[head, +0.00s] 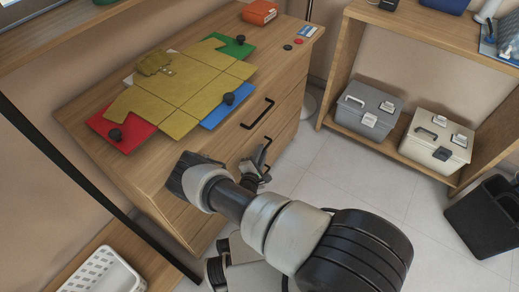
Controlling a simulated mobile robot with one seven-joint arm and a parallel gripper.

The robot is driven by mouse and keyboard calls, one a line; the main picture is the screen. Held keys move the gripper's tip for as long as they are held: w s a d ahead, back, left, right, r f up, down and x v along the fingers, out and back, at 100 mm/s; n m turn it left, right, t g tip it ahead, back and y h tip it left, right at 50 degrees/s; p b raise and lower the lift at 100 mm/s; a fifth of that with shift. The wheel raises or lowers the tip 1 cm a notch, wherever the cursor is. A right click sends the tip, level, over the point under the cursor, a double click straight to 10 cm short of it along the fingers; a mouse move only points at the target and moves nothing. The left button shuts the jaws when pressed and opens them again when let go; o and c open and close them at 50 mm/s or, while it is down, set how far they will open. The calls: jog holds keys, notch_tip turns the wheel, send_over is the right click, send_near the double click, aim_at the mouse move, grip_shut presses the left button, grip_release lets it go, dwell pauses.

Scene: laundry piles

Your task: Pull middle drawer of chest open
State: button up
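The wooden chest (160,185) stands at the left, with its drawer fronts facing lower right. A black bar handle (257,113) shows on its upper front and is clear of my arm. My gripper (257,170) is at the chest's front, below that handle, at the height of a lower drawer. A dark bar beside the fingers looks like the middle drawer's handle (266,149), partly hidden. I cannot tell whether the fingers are around it or only beside it, or how far they are apart. The visible drawer fronts look flush. My wrist hides the lower front.
A yellow folded garment (190,85) and coloured panels with black knobs lie on the chest top. At the right, a wooden shelf (335,75) holds a grey box (368,105) and a cream box (437,140). A black bin (485,220) stands nearby. Tiled floor (345,180) between is clear.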

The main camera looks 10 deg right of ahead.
grip_shut()
jog(key=shift+s+d, duration=0.1)
dwell(0.3)
